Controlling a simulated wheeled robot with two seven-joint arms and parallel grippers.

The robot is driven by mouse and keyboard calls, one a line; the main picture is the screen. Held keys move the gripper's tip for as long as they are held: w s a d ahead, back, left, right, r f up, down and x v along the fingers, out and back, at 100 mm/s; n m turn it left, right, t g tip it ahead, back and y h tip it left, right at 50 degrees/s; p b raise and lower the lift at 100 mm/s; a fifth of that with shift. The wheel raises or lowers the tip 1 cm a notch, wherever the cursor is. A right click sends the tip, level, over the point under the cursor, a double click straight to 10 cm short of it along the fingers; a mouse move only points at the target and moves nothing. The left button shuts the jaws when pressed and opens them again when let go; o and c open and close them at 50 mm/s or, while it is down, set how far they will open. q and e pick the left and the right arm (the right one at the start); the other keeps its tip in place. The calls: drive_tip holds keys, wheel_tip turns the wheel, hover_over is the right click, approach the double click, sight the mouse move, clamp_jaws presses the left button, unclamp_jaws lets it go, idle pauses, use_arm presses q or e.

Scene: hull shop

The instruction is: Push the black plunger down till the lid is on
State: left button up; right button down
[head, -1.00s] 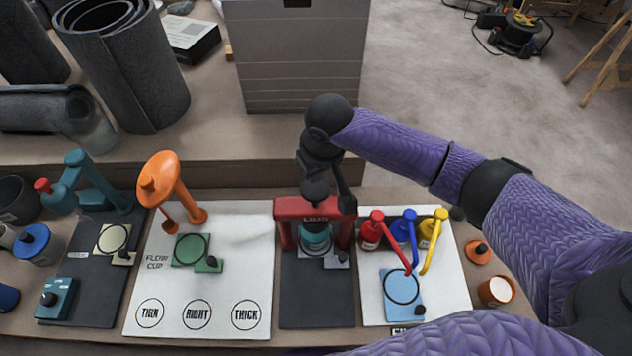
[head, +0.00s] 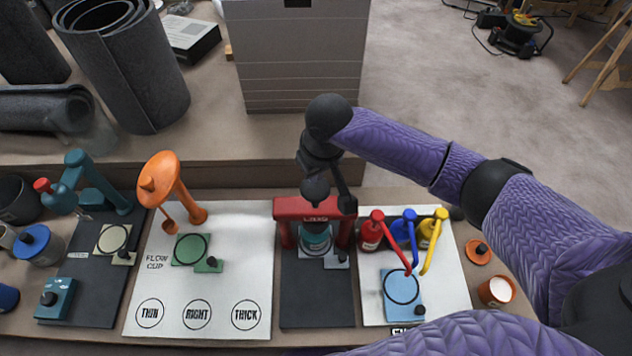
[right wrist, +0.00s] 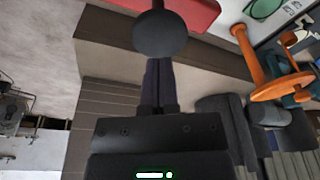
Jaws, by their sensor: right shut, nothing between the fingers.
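The red press (head: 292,208), marked LIDS, stands on a dark mat. Its black plunger (head: 315,187) has a round knob, which also shows in the right wrist view (right wrist: 160,35). My right gripper (head: 317,172) is above the press, with its fingers shut and empty. In the right wrist view the shut fingers (right wrist: 158,66) reach to the knob and look in contact with it; the exact contact is hidden. A teal can (head: 315,242) stands under the press. The press hides its top, so I cannot tell how the lid sits. My left gripper is not in view.
Red (head: 371,232), blue (head: 403,230) and yellow (head: 432,230) pump bottles stand close right of the press. An orange stand (head: 178,185) is left on a white board (head: 240,270). The dark mat (head: 316,300) in front of the press is clear.

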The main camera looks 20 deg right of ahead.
sight(317, 189)
drive_tip(key=shift+f+b, duration=1.15)
drive_tip(key=shift+f, duration=2.15)
wheel_tip(317, 189, up, 11)
drive_tip(key=p, duration=1.2)
drive_tip(key=shift+r, duration=0.1)
